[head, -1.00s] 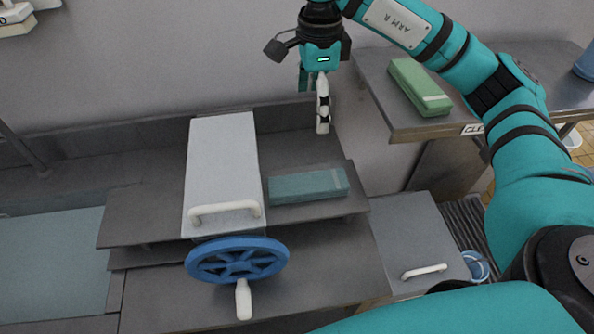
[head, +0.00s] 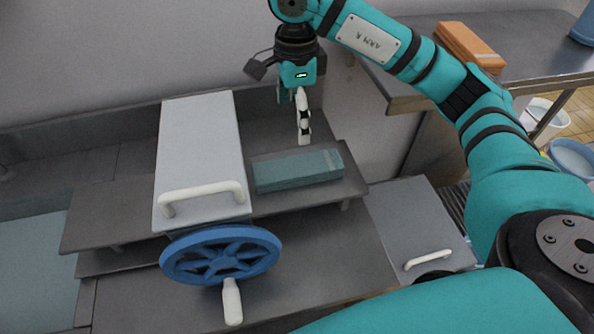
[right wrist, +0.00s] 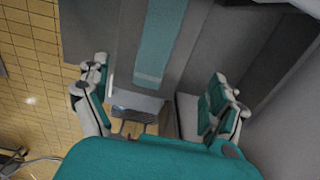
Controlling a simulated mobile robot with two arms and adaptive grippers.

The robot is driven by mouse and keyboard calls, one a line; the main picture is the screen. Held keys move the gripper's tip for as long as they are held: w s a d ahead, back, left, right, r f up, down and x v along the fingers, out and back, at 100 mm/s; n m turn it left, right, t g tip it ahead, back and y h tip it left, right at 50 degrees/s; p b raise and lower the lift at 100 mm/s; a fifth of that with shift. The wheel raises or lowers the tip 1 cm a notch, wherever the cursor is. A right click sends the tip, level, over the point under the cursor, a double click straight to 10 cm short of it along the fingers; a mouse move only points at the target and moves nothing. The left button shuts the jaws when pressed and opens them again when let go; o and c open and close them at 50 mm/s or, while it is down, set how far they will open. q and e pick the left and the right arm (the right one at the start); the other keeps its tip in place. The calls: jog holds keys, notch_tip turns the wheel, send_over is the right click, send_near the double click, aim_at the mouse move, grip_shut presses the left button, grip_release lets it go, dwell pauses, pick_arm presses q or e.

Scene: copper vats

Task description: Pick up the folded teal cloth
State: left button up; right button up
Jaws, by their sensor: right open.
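The folded teal cloth (head: 298,170) lies flat as a long block on the grey raised shelf, right of the white box with a handle. My right gripper (head: 303,118) hangs above the cloth's back edge, open and empty. I cannot tell the exact gap. In the right wrist view, the cloth (right wrist: 158,45) runs as a teal strip beyond my open right fingers (right wrist: 158,85), between them in the picture. My left gripper is not in view.
The white box (head: 200,150) stands just left of the cloth. A blue handwheel (head: 222,252) is in front of it. A grey side table (head: 415,95) at the right carries an orange block (head: 470,46). A grey lidded box (head: 415,225) sits lower right.

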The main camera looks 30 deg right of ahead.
jog(key=p, duration=0.2)
send_over(297, 165)
jog(key=f, duration=0.8)
jog(key=shift+w+f, duration=0.1)
jog(key=shift+w, duration=0.1)
jog(key=shift+f, duration=0.55)
jog(key=f, duration=0.1)
jog(key=f+p, duration=0.2)
jog(key=f, duration=0.1)
jog(key=shift+s+f, duration=0.1)
jog(key=shift+s, duration=0.25)
jog(key=shift+f, duration=0.55)
jog(key=c, duration=1.5)
jog(key=shift+w+r, duration=0.1)
jog(key=shift+c, duration=0.6)
